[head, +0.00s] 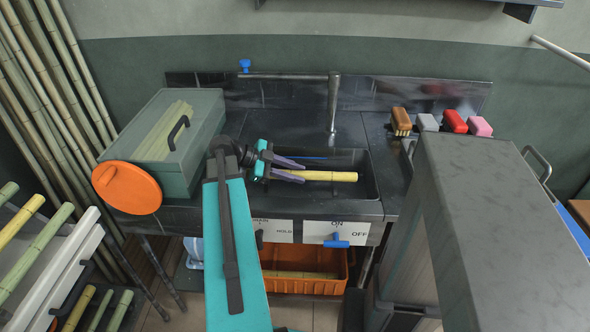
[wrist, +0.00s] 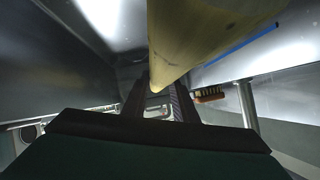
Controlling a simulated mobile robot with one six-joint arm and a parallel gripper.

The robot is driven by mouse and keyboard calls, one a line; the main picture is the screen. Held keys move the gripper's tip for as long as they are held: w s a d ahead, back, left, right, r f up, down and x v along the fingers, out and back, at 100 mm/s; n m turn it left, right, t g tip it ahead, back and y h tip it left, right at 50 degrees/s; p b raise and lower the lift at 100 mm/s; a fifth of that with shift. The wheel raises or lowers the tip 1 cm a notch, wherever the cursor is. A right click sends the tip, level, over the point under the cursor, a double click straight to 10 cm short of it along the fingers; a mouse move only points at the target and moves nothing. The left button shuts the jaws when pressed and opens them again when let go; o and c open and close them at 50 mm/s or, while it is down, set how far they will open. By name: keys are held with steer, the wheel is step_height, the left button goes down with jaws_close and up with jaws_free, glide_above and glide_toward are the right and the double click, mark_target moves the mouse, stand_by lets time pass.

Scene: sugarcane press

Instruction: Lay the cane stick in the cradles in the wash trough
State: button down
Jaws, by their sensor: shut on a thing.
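The yellow cane stick (head: 330,176) lies roughly level inside the dark wash trough (head: 372,190) in the head view. My gripper (head: 291,170) is shut on its left end, with the purple fingers around it. In the wrist view the cane stick (wrist: 205,35) runs away from between the fingers (wrist: 160,98).
A tap (head: 334,100) stands behind the trough. A grey-green box (head: 190,150) with an orange disc (head: 127,187) stands left. Several brushes (head: 401,121) sit at the right. A tall grey cabinet (head: 500,210) blocks the right front. An orange crate (head: 305,286) is below.

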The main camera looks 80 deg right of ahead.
steer(key=shift+f, duration=0.95)
steer(key=shift+f+b, duration=1.65)
steer(key=shift+b, duration=0.4)
steer(key=c, duration=1.4)
jaws_free()
steer(key=shift+o, duration=0.7)
steer(key=shift+f, duration=0.1)
steer(key=o, duration=0.5)
steer(key=shift+c, duration=0.2)
